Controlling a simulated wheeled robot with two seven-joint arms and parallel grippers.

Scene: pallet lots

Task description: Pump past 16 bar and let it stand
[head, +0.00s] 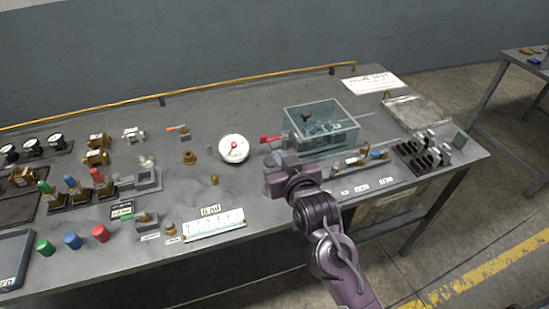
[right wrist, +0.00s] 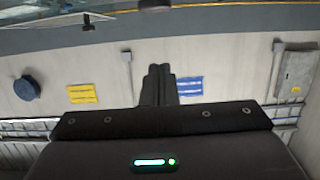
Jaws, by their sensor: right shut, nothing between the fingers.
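A round white pressure gauge (head: 234,149) with a red needle stands on the bench; its reading is too small to tell. To its right is a clear greenish tank (head: 335,128) with dark parts inside. A red handle (head: 269,139) sticks out at the tank's left side. My right gripper (head: 276,163) is in front of the tank, just below the red handle in the picture, with no clear contact. In the right wrist view its dark fingers (right wrist: 158,85) are closed together and empty, with a wall beyond them. My left gripper is out of view.
Brass fittings (head: 96,157), colored valves (head: 72,187) and caps (head: 73,241) fill the bench's left side. A white scale strip (head: 214,225) lies at the front edge. A black rack (head: 421,157) and grey tray (head: 417,110) stand right. Bench behind the gauge is mostly clear.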

